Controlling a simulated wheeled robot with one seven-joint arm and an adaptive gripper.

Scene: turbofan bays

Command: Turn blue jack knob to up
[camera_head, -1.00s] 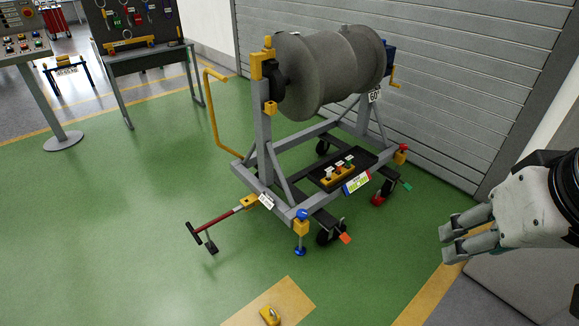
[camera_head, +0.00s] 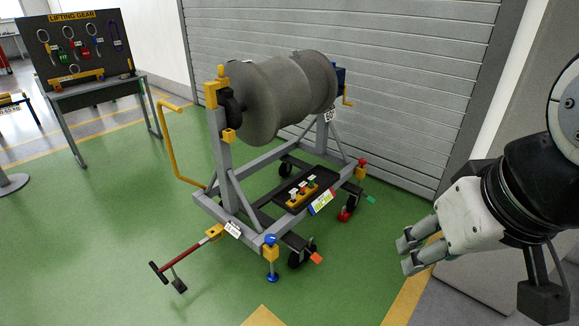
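The blue jack knob (camera_head: 270,240) sits on top of a yellow block at the front corner of a grey wheeled engine stand (camera_head: 250,226). Below the block, the jack's leg ends in a blue foot (camera_head: 272,277) near the green floor. A red knob (camera_head: 362,162) tops another yellow block at the stand's right corner. My gripper (camera_head: 408,254) is at the right, well apart from the blue knob and to its right. Its two fingers point left with a small gap between them, and nothing shows between them.
The stand carries a large grey drum (camera_head: 290,95). A red tow bar (camera_head: 182,258) sticks out front left, and a yellow handle (camera_head: 165,140) rises at the left. A lifting gear board (camera_head: 85,45) stands back left. A shutter wall (camera_head: 400,80) is behind. Green floor is clear at left.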

